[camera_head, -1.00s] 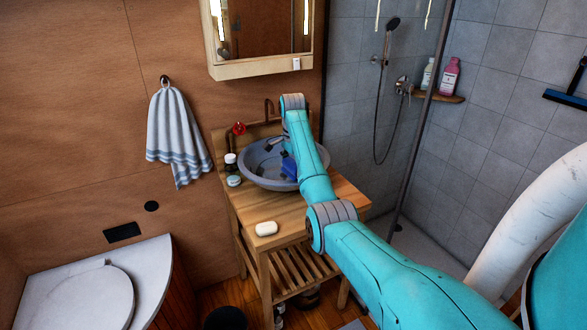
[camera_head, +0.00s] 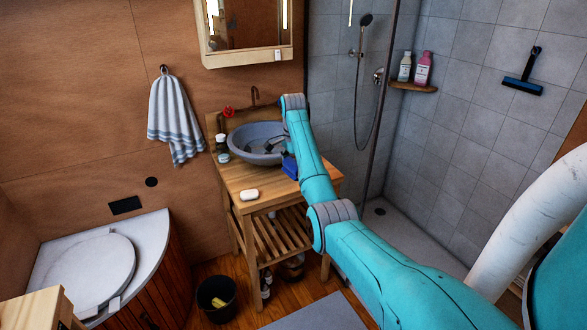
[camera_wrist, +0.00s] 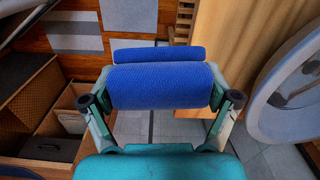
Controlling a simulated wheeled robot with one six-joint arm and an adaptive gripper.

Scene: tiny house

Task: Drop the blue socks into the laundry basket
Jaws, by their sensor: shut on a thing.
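The blue socks (camera_wrist: 160,86) are a rolled blue bundle between the two fingers of my gripper (camera_wrist: 163,98) in the wrist view. My gripper is shut on them, one finger at each end of the roll. In the head view the blue socks (camera_head: 289,166) show beside my arm, in front of the sink's right side as seen; my gripper is mostly hidden there. I cannot pick out a laundry basket for sure in either view.
A wooden washstand (camera_head: 240,178) with a grey basin (camera_head: 240,152) and soap (camera_head: 249,195) stands ahead. A dark bucket (camera_head: 214,310) is on the floor, near a toilet (camera_head: 90,270). The shower is at right. The wrist view shows open wooden compartments (camera_wrist: 28,92) and a round grey-white thing (camera_wrist: 290,100).

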